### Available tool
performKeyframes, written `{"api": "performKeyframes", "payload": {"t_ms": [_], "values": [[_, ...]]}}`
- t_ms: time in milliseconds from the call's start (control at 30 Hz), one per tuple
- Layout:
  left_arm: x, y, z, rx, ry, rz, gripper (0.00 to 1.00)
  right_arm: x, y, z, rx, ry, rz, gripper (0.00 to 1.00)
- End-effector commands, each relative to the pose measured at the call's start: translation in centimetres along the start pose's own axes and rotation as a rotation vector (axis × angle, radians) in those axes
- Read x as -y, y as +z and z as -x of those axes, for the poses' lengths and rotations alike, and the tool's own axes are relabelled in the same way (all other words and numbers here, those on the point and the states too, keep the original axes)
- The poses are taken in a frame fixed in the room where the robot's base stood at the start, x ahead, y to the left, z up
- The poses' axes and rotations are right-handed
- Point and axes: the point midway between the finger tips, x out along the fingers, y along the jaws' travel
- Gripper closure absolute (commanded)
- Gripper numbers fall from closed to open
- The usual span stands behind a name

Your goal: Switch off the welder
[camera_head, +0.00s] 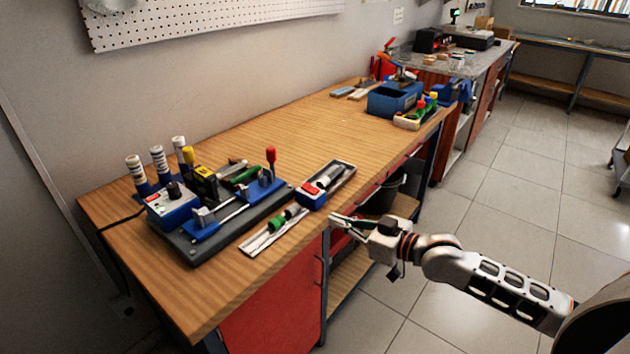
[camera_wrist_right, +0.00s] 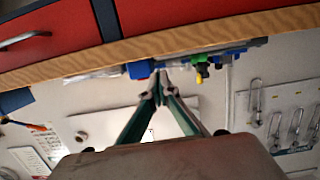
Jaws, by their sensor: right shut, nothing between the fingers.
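The machine that looks like the welder (camera_head: 205,230) stands on the left part of the wooden bench. It has a dark base plate, blue clamps and a red-knobbed lever (camera_head: 271,156). Its blue control box (camera_head: 172,207) carries a small red part and a black knob; the switch position is too small to read. My right gripper (camera_head: 334,221) is shut and empty, just off the bench's front edge, to the right of the machine and apart from it. In the right wrist view its fingertips (camera_wrist_right: 160,78) meet below the bench edge in the picture. My left gripper is not in view.
A tray with green-handled tools (camera_head: 275,231) and a small blue-and-red box (camera_head: 311,195) lie along the bench's front edge, between my right gripper and the machine. White-capped cylinders (camera_head: 137,170) stand behind it. A blue bin (camera_head: 394,98) sits farther along. The bench middle (camera_head: 310,125) is clear.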

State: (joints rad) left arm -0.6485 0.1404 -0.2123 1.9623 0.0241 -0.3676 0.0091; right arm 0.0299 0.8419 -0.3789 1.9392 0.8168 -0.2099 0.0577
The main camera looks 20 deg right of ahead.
Motion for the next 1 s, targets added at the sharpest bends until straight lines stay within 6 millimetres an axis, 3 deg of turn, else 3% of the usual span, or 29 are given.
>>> {"api": "performKeyframes", "payload": {"t_ms": [33, 100, 300, 767, 1000], "values": [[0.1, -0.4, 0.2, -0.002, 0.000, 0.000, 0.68, -1.3, -2.4, 0.0, -0.015, -0.001, 0.008, 1.00], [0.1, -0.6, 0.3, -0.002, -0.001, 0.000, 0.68, -2.6, -4.7, 0.1, -0.029, -0.004, 0.004, 1.00], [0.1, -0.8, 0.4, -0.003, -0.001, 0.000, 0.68, -4.5, -8.3, 0.5, -0.053, -0.004, -0.007, 1.00], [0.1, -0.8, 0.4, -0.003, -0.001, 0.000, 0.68, -4.8, -8.7, 0.3, -0.056, -0.004, -0.009, 1.00], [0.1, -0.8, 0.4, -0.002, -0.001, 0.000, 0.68, -4.7, -9.0, -2.2, -0.060, -0.005, -0.011, 1.00]]}}
